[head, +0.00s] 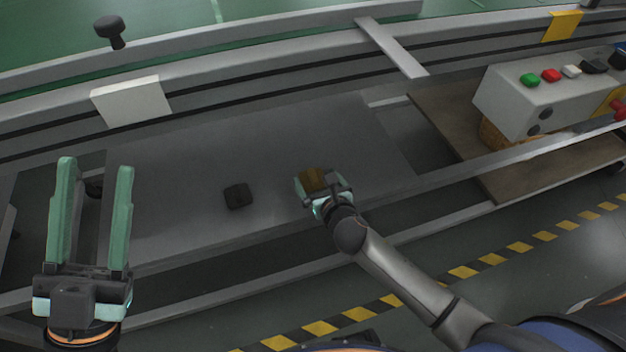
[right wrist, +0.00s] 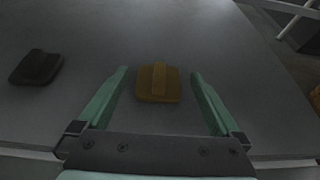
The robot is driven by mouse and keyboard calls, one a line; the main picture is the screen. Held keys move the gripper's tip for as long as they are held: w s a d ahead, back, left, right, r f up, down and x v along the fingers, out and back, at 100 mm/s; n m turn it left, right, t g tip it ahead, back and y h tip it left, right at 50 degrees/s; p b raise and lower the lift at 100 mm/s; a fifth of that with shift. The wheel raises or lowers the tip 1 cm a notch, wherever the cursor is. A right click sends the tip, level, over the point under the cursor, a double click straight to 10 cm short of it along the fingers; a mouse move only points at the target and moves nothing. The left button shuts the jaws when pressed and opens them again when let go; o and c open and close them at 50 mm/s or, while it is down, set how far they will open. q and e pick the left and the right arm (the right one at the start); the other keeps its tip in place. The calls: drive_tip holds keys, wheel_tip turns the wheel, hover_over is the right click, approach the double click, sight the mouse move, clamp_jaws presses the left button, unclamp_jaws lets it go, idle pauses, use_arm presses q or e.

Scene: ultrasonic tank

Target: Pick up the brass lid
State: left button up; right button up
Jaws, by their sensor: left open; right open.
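The brass lid (head: 312,178) lies on the grey metal plate, partly hidden in the head view by my right gripper (head: 322,190). In the right wrist view the brass lid (right wrist: 158,91) is a square plate with a raised bar handle on top. My right gripper (right wrist: 158,90) is open, its green fingers either side of the lid with gaps on both sides. My left gripper (head: 94,170) is open and empty at the far left, its fingers pointing away toward the back rail.
A dark lid (head: 237,195) lies left of the brass one, also in the right wrist view (right wrist: 36,67). A control box (head: 545,95) with coloured buttons stands at right on a brown board (head: 470,150). Metal rails run along front and back.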

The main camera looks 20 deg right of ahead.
sight(314, 176)
drive_tip(key=shift+b+x, duration=0.55)
drive_tip(key=shift+x, duration=1)
drive_tip(key=shift+s, duration=0.1)
drive_tip(key=shift+r, duration=0.1)
clamp_jaws()
